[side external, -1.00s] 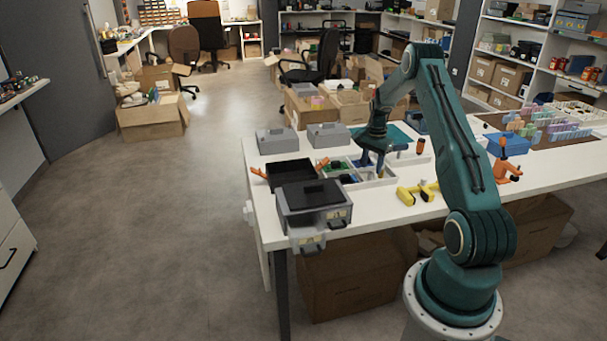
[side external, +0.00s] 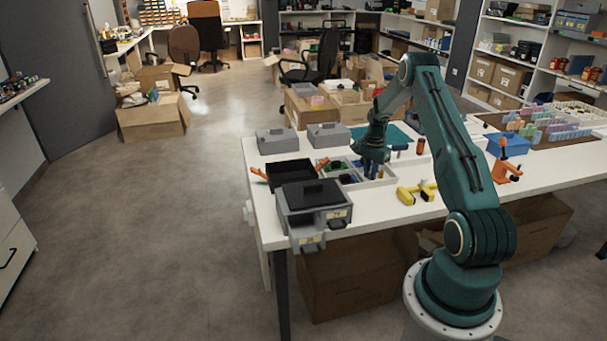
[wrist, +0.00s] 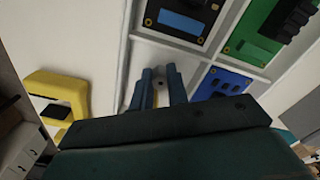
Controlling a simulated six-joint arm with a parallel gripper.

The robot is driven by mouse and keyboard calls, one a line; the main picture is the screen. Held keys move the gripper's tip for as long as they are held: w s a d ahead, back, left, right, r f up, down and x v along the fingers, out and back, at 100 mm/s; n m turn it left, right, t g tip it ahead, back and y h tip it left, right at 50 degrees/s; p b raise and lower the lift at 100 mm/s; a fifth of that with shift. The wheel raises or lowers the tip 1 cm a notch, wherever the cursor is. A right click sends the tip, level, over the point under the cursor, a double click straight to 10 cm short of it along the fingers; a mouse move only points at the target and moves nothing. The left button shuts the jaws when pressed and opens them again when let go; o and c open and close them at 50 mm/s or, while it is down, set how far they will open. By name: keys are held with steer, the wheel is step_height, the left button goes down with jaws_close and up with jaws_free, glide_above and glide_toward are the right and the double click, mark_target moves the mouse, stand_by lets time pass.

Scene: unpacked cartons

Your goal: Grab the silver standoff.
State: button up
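My gripper (wrist: 160,80) points down into a white-walled compartment of the parts tray (wrist: 207,75). Its blue fingers stand apart with a narrow gap between them. A small pale grey piece with a dark spot, which looks like the end of the silver standoff (wrist: 160,83), shows in that gap; I see no clear contact with either finger. In the side external view my gripper (side external: 373,169) is low at the tray's right part, and the standoff cannot be made out there.
Neighbouring compartments hold a blue board (wrist: 222,84), a green board (wrist: 262,32) and a dark module (wrist: 182,20). A yellow clamp-like tool (side external: 418,193) lies right of the tray. A grey drawer box (side external: 314,207) stands at the front left, with a black bin (side external: 290,173) behind it.

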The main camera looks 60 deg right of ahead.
mark_target(370, 173)
jaws_close()
step_height(370, 173, up, 20)
stand_by(0.8)
stand_by(0.5)
